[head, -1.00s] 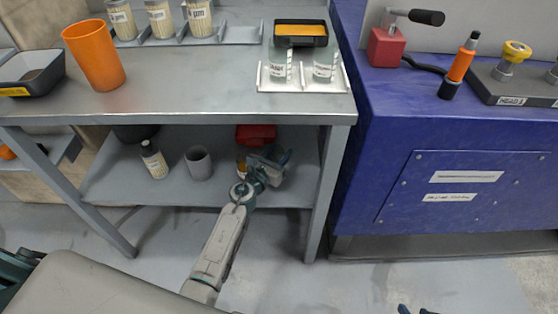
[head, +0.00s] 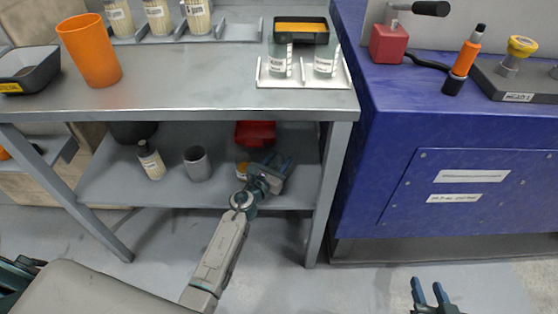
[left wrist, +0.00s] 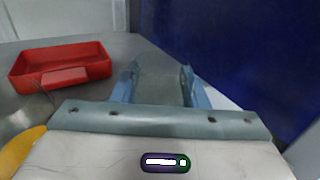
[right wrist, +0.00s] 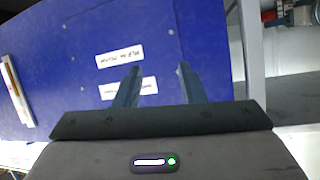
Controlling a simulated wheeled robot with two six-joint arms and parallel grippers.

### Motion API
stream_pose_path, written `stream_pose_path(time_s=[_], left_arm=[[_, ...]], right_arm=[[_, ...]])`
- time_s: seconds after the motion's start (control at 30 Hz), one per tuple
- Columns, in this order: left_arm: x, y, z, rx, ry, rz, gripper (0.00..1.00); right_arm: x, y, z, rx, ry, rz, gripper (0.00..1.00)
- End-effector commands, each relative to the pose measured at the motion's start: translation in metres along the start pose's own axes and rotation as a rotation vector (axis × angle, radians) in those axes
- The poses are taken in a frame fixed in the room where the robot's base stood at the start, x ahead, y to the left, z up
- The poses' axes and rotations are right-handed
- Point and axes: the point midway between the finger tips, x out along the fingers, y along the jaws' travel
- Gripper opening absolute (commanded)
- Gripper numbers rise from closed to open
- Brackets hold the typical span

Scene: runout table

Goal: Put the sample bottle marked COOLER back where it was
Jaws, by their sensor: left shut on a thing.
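My left gripper (head: 279,162) is over the lower shelf, beneath the tabletop near its right front leg. In the left wrist view its fingers (left wrist: 159,70) are shut on a grey-green, see-through thing (left wrist: 159,84), apparently a sample bottle; no marking on it can be read. Two clear labelled bottles (head: 279,62) (head: 325,62) stand in a white rack (head: 303,83) on the tabletop; their labels are too small to read. My right gripper (head: 426,284) is open and empty in front of the blue machine; its fingers also show in the right wrist view (right wrist: 159,70).
On the lower shelf (head: 110,187) are a labelled bottle (head: 151,163), a grey cup (head: 197,165), a yellow-topped thing (head: 242,170) and a red bin (head: 254,133). An orange cup (head: 91,52) stands above. The blue machine (head: 430,150) borders the table on the right.

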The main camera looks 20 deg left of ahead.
Motion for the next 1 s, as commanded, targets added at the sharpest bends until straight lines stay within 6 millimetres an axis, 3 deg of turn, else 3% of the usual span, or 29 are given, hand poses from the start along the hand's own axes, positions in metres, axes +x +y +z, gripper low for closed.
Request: stream_pose_path(time_s=[0.27, 0.3, 0.4, 0.77, 0.83, 1.0], left_arm=[[0.000, 0.000, -0.002, 0.000, 0.000, 0.000, 0.18], [0.000, 0.000, -0.002, 0.000, 0.000, 0.000, 0.46], [0.000, 0.000, -0.002, 0.000, 0.000, 0.000, 0.62], [0.000, 0.000, 0.000, 0.000, 0.000, 0.000, 0.62], [0.000, 0.000, 0.002, 0.000, 0.000, 0.000, 0.62], [-0.034, 0.000, 0.000, 0.002, 0.003, 0.000, 0.62]], right_arm=[[0.002, 0.001, -0.008, -0.007, 0.037, 0.001, 0.36], [0.003, 0.001, -0.010, -0.007, 0.046, 0.001, 0.36], [0.003, 0.001, -0.011, -0.008, 0.051, 0.001, 0.36], [0.002, 0.000, -0.009, -0.005, 0.034, 0.000, 0.36], [-0.002, -0.001, 0.004, 0.004, -0.022, -0.001, 0.36], [-0.008, -0.002, 0.021, 0.015, -0.106, -0.003, 0.36]])
